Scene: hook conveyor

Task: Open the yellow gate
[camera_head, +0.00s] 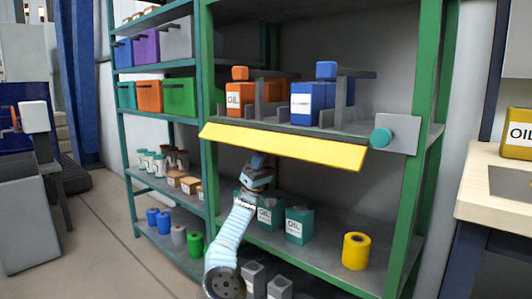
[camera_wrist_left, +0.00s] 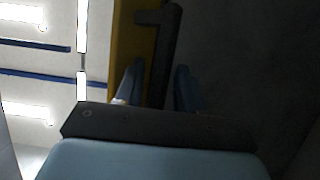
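The yellow gate (camera_head: 285,146) is a long panel along the front edge of the middle shelf, tilted outward and down. My left gripper (camera_head: 258,162) is just below the gate's underside, left of its middle, with its arm rising from the bottom of the head view. In the left wrist view, the gate (camera_wrist_left: 123,45) is a yellow strip beside a dark handle (camera_wrist_left: 165,55). The two blue fingers of the left gripper (camera_wrist_left: 158,88) stand apart on either side of the handle, with visible gaps. My right gripper is not in view.
A grey plate with a teal knob (camera_head: 381,137) sits at the gate's right end. Orange (camera_head: 236,100) and blue oil cans (camera_head: 308,102) stand behind the gate. Teal oil cans (camera_head: 299,225) and a yellow roll (camera_head: 356,251) stand on the shelf below. A workbench (camera_head: 500,185) is at right.

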